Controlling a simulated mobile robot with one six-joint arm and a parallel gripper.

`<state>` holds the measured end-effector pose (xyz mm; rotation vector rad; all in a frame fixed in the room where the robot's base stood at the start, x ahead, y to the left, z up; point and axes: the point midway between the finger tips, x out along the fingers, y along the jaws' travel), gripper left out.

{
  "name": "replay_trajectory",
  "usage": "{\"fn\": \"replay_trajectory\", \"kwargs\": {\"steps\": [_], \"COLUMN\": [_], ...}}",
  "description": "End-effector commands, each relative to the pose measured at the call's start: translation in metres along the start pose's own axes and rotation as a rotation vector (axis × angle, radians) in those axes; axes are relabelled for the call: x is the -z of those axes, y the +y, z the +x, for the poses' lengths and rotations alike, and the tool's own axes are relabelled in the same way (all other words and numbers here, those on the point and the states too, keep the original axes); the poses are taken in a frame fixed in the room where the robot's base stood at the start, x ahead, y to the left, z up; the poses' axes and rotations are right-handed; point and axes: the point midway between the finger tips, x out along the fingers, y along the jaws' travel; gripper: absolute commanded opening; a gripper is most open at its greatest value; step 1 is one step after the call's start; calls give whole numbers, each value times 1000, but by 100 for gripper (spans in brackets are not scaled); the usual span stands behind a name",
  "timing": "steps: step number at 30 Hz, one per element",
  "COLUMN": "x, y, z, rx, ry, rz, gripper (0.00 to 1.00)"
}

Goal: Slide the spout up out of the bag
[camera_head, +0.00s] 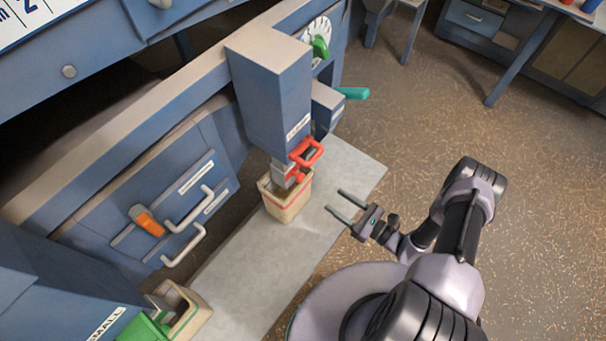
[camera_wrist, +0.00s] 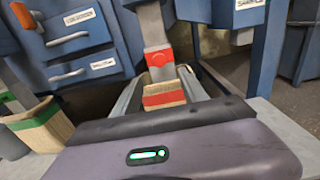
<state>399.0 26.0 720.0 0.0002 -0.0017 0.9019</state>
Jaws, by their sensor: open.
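The spout (camera_head: 281,171) is a short grey chute with a red handle (camera_head: 306,153), under a tall blue column. Its lower end goes into the open top of a tan bag (camera_head: 287,204) with a red stripe. In the wrist view the spout (camera_wrist: 158,58) shows its red front, above the bag (camera_wrist: 164,97). How deep the spout reaches is hidden by the bag wall. My gripper (camera_head: 334,201) is open and empty, to the right of the bag and apart from it, pointing towards it. In the wrist view my fingers (camera_wrist: 161,73) appear on either side of the bag.
The bag stands on a pale grey slab (camera_head: 246,247). A second bag (camera_head: 188,312) with a green spout is at lower left. Blue panels with grey handles (camera_head: 184,240) and an orange lever (camera_head: 147,221) line the left. A teal lever (camera_head: 353,93) sticks out behind. Speckled floor is clear at right.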

Motion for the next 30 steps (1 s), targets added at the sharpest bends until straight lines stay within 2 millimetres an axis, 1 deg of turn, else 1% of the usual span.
{"fn": "replay_trajectory", "kwargs": {"steps": [1, 3, 9, 12, 15, 18, 21, 28, 29, 30], "x": [2, 2, 2, 2, 2, 1, 0, 0, 0, 0], "y": [2, 3, 4, 4, 3, 2, 3, 2, 2, 2], "z": [14, 36, 97, 120, 135, 145, 149, 150, 150, 150], "rx": [-10, -11, -12, -11, -8, -7, -7, -6, -6, -6], "ry": [0, 0, 0, 0, 0, 0, 0, 0, 0, 1], "rz": [-1, 0, -2, -2, 0, -1, 0, 1, 1, 1], "gripper": [51, 51, 51, 51, 51, 51, 51, 51, 49, 41]}}
